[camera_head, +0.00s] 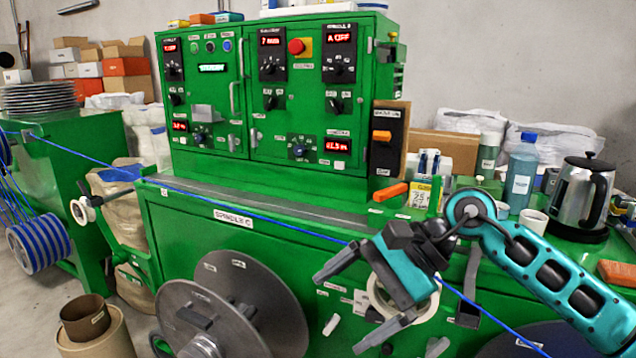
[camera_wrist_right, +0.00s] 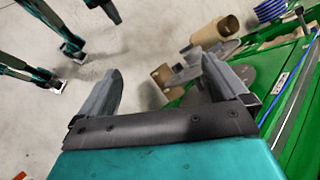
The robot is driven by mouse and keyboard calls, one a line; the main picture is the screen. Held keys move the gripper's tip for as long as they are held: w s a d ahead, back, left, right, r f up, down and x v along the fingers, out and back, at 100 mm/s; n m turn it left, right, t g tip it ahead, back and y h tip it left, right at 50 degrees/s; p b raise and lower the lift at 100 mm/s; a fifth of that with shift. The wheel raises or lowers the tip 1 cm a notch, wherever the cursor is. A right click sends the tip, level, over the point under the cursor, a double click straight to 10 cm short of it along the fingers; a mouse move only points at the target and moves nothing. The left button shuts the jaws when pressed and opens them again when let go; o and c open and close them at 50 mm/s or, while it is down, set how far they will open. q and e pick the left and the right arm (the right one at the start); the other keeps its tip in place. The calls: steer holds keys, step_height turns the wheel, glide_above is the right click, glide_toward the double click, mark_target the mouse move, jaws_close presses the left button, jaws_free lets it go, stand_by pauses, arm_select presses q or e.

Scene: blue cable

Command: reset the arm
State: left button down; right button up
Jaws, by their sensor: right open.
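My right arm (camera_head: 555,272) is teal and comes in from the right in the head view. Its gripper (camera_head: 338,315) is open and empty, held in front of the green machine's front panel and pointing to the lower left. In the right wrist view the two grey fingers (camera_wrist_right: 160,75) stand wide apart with only floor and background between them. The blue cable (camera_head: 250,215) runs taut from the left, across the machine's front, passes behind the gripper and shows again at its lower right. My left gripper is not in view.
The green cabinet (camera_head: 270,170) with dials and red displays stands behind. A large grey reel (camera_head: 250,300) is left of the gripper. A kettle (camera_head: 582,195), a blue bottle (camera_head: 521,172) and a white cup (camera_head: 532,222) stand at the right. A striped blue spool (camera_head: 40,243) is far left.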

steer(key=s+a+r+m+t+y, duration=0.1)
steer(key=s+a+m+y, duration=0.15)
steer(key=m+y, duration=0.35)
steer(key=s+a+m+t+y, duration=0.1)
steer(key=a+m+y, duration=0.25)
steer(key=m, duration=0.45)
steer(key=w+d+f+m+t+h, duration=0.1)
steer(key=d+f+m+t+h, duration=0.55)
steer(key=m, duration=0.95)
steer(key=w+d+f+m+t+h, duration=0.25)
steer(key=d+f+m+t, duration=0.35)
steer(key=m+t, duration=0.7)
steer(key=s+d+f+m+g+h, duration=0.3)
steer(key=s+f+m, duration=0.4)
steer(key=f, duration=0.3)
steer(key=s+d+f+m+g+h, duration=0.3)
steer(key=s+f+m+g+h, duration=0.2)
steer(key=s+f+m+g, duration=0.2)
step_height(320, 180, down, 3)
steer(key=m, duration=0.3)
steer(key=shift+s+d+r+m, duration=0.15)
steer(key=shift+s+d+m, duration=0.15)
steer(key=shift+s+d, duration=0.1)
